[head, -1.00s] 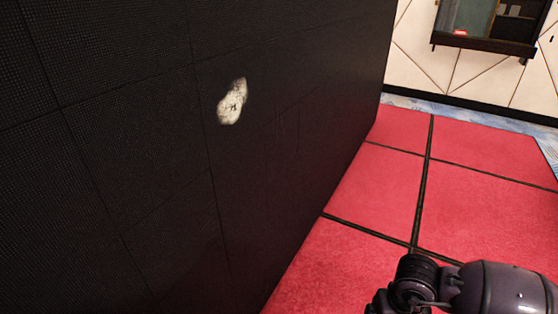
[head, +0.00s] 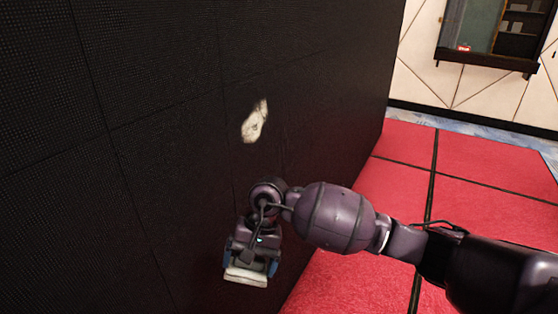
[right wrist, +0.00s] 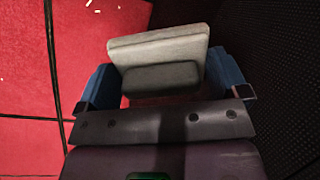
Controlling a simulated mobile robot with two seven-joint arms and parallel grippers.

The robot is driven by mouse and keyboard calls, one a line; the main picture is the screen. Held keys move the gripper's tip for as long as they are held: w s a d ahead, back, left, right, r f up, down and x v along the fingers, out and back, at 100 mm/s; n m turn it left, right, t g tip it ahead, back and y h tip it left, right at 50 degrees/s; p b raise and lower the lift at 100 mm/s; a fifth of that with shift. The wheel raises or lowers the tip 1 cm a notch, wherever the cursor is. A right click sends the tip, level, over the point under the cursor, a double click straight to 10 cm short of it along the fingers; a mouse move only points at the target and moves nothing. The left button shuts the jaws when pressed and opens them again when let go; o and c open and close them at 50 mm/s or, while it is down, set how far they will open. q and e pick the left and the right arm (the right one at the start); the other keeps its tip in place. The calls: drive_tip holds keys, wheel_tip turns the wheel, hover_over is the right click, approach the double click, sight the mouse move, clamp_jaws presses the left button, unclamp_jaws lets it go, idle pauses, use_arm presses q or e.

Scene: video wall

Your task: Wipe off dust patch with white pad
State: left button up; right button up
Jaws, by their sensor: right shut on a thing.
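The dust patch (head: 255,122) is a pale, irregular smear on the black video wall (head: 165,150). My right gripper (head: 250,268) is in front of the wall, below the patch and apart from it. It is shut on the white pad (head: 246,277). In the right wrist view the pad (right wrist: 160,45) is a pale slab with a dark grey grip block, held between the blue fingers of the gripper (right wrist: 160,85). I cannot tell whether the pad touches the wall. My left gripper is not in view.
A red tiled floor (head: 480,205) lies to the right of the wall, open and clear. At the back is a cream panelled wall (head: 420,70) with a dark-framed window (head: 490,30). Small pale specks lie on the floor in the right wrist view.

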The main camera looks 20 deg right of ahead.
drive_tip(key=w+r+m+t+y+p, duration=0.1)
drive_tip(key=w+r+m+t+y, duration=0.25)
drive_tip(key=r, duration=0.35)
drive_tip(key=w+r+m+t+y+p, duration=0.2)
drive_tip(key=w+r+m+y, duration=0.25)
drive_tip(key=r, duration=0.35)
drive_tip(key=m+t+h+p, duration=0.1)
drive_tip(key=m+t+p, duration=0.1)
drive_tip(key=m+t, duration=0.7)
approach(241, 136)
drive_tip(key=w+a+n, duration=0.1)
drive_tip(key=w+a+f+n+t, duration=0.1)
drive_tip(key=w, duration=0.1)
drive_tip(key=shift+a+t, duration=0.25)
drive_tip(key=shift+a, duration=0.15)
drive_tip(key=shift+w+a+r+b, duration=0.1)
drive_tip(key=shift+w+a+b, duration=0.25)
drive_tip(key=shift+b, duration=0.1)
drive_tip(key=shift+w+a, duration=0.25)
drive_tip(key=shift+w, duration=0.15)
